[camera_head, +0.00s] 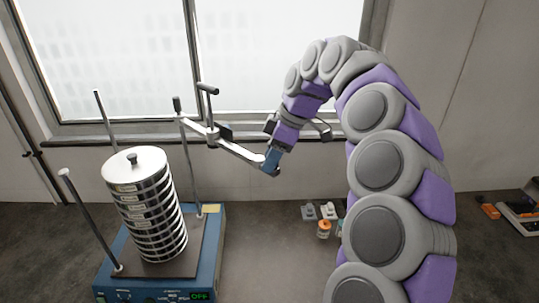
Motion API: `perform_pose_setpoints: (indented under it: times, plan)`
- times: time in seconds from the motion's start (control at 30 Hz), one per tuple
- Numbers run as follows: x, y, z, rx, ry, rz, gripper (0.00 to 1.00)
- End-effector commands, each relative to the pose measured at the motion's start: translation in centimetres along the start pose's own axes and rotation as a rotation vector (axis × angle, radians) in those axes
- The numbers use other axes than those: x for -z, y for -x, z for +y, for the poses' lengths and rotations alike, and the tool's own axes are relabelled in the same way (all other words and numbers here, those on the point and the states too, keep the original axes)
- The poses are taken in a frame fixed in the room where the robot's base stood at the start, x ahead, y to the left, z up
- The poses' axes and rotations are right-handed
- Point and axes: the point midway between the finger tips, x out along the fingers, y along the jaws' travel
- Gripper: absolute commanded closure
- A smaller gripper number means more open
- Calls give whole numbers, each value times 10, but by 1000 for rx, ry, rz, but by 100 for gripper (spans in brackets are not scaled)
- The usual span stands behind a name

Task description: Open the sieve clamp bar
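The sieve clamp bar (240,152) is a pale metal bar at the top of the rear right post (192,168). It points right, away from the sieve stack (151,205), and carries an upright T-handled screw (208,105). The stack's round lid is uncovered. My gripper (270,165) is at the bar's right end, with its blue fingertips over or against it. The fingers are small and seen from behind, so their gap and grip are hidden.
The blue shaker base (210,245) stands on the dark bench (270,265), its display reading OFF. Other upright rods (90,220) flank the stack. An orange-topped jar (324,229) and small items lie right of the base. A window and wall are behind.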

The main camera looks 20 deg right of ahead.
Motion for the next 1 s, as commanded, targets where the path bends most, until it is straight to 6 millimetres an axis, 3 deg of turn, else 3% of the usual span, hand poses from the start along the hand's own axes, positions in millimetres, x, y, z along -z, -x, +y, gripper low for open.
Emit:
perform_pose_setpoints:
  times: [0.1,0.53,1.0]
  plan:
    - [-1,0,3,0,-1,2,47]
    - [4,4,3,-2,0,1,47]
    - [0,53,7,-3,-2,3,47]
